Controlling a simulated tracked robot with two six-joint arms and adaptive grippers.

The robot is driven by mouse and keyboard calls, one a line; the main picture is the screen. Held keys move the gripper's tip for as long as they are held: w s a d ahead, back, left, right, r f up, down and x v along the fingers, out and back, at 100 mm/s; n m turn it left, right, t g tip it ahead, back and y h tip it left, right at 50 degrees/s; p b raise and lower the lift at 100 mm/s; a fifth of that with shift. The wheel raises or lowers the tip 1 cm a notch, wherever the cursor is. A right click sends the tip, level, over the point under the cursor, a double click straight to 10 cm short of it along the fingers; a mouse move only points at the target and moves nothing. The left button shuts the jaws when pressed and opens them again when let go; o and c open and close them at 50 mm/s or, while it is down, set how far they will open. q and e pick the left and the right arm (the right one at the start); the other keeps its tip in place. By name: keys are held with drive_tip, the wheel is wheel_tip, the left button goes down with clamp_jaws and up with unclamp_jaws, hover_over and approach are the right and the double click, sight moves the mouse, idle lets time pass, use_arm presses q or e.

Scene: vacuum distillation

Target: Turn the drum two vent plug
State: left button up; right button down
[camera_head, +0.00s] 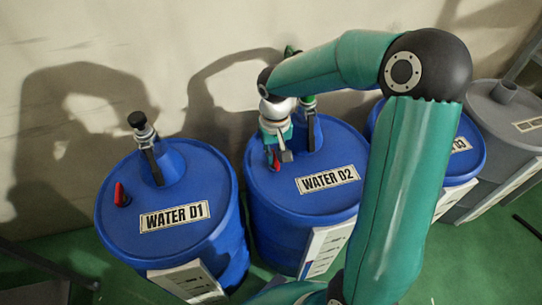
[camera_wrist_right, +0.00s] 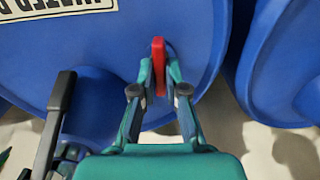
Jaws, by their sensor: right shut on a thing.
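The drum two vent plug is a small red upright handle on the blue lid of WATER D2 (camera_head: 268,192). In the wrist view the red plug (camera_wrist_right: 158,55) stands between the two fingers of my right gripper (camera_wrist_right: 159,78), which is shut on it. In the head view my right gripper (camera_head: 274,155) reaches down to the left side of the drum two lid, and only a bit of red shows there. The plug's base is mostly hidden by the fingers. My left gripper is not in view.
WATER D1 (camera_head: 190,185), with its own red plug (camera_head: 122,195), stands to the left. A third blue drum (camera_head: 470,153) and a grey drum (camera_head: 490,118) stand to the right. A black-handled fitting (camera_wrist_right: 58,110) rises close beside my right gripper.

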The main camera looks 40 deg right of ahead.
drive_tip(key=shift+w+r, duration=0.1)
drive_tip(key=shift+w, duration=0.1)
drive_tip(key=c, duration=1.2)
unclamp_jaws()
drive_tip(key=shift+s, duration=0.1)
wheel_tip(320, 180, up, 12)
